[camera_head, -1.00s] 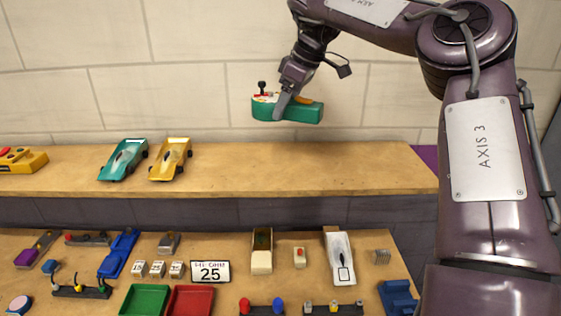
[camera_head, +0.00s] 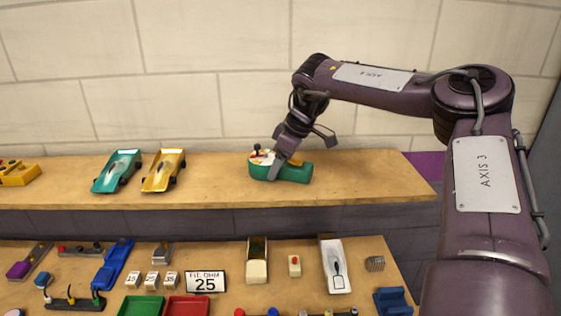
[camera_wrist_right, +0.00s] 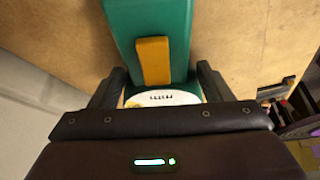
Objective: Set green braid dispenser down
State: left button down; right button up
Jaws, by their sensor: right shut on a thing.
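The green braid dispenser (camera_head: 296,173) is a green body with a yellow strip and a white, rounded end carrying a small dark knob. It is at the upper wooden shelf (camera_head: 350,180), right of the two toy cars, and looks to be resting on it or just above it. My right gripper (camera_head: 277,168) is shut on it from above. In the right wrist view the dispenser (camera_wrist_right: 178,25) lies between the two dark fingers (camera_wrist_right: 162,90), over the wood. My left gripper is not in view.
A teal car (camera_head: 118,171) and a yellow car (camera_head: 164,170) stand on the shelf left of the dispenser, with a yellow device (camera_head: 18,174) farther left. Shelf space right of the dispenser is clear. The lower bench holds many small items, including a number card (camera_head: 206,281).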

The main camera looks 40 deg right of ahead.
jog(key=shift+a, duration=0.1)
jog(key=o, duration=1.1)
jog(key=shift+r, duration=0.35)
jog(key=b+v, duration=0.1)
jog(key=v, duration=1)
jog(key=shift+s+r, duration=0.2)
jog(key=shift+f, duration=0.1)
